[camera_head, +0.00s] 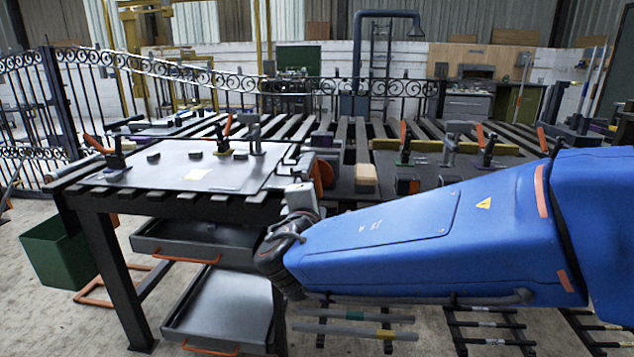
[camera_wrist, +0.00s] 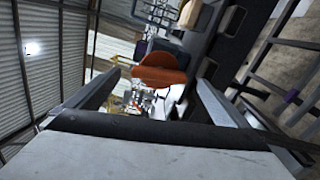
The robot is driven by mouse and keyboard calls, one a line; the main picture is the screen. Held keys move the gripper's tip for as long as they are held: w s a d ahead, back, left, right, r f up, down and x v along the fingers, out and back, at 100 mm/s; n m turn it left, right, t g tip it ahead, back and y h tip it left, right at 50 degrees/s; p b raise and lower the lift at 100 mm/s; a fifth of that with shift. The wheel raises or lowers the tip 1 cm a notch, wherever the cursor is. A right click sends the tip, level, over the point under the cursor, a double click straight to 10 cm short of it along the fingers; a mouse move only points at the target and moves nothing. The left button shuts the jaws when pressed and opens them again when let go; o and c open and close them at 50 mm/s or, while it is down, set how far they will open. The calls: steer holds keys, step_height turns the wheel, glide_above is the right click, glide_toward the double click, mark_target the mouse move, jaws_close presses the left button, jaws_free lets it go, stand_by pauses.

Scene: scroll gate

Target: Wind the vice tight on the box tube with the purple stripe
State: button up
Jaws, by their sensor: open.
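My gripper (camera_wrist: 160,79) is open in the wrist view, with its two dark fingers spread apart. An orange rounded part (camera_wrist: 162,66), which looks like a handwheel, shows between and beyond the fingertips. Whether the fingers touch it is not clear. In the head view an orange part (camera_head: 323,174) stands at the bench edge by a dark vice-like body, just beyond my wrist. My gripper's fingers are hidden there. I cannot tell whether any tube sits between the vice's jaws.
A slatted bench (camera_head: 185,197) carries a grey plate (camera_head: 165,176) with clamps. Drawers (camera_head: 210,245) hang below. Tubes with teal and yellow bands (camera_head: 355,316) lie low at the front. A green bin (camera_head: 62,250) stands left. An iron fence (camera_head: 330,95) runs behind.

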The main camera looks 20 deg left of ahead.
steer(key=v, duration=1.1)
steer(key=shift+s, duration=0.2)
steer(key=shift+f, duration=0.1)
steer(key=shift+c, duration=0.3)
